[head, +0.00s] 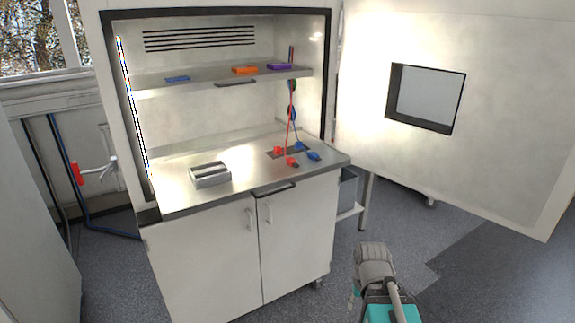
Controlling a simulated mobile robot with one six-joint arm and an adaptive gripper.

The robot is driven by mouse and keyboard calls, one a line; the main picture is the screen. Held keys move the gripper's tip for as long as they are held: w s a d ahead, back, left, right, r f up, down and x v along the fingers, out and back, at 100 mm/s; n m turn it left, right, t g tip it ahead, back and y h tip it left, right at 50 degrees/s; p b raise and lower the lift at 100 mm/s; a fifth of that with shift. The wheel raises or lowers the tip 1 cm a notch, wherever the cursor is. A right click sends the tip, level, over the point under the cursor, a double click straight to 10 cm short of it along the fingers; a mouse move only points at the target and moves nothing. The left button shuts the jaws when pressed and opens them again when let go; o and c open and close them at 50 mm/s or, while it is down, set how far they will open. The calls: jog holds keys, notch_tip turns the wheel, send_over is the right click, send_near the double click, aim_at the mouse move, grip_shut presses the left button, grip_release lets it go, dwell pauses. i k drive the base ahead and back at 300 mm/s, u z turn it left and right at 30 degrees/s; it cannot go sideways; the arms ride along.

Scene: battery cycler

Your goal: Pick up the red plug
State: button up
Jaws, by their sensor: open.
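Two small red pieces sit on the cabinet's steel worktop, right of its middle. One red piece (279,151) is at the left, on or beside a dark plate. The other red piece (292,161) lies a little nearer and to the right. A red cable hangs down to this area from above. I cannot tell which piece is the plug or whether either is plugged in. Part of my arm shows at the bottom right, in front of the cabinet and well away from the red pieces. I cannot make out my gripper in the head view.
Two blue pieces (313,155) lie right of the red ones. A metal holder (210,174) stands on the worktop's left. A shelf (215,77) above carries blue, orange and purple items. The open door (500,140) is at the right. Grey floor in front is clear.

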aim_at(291, 162)
jog(key=z, duration=0.1)
jog(key=i, duration=0.95)
jog(key=u, duration=0.05)
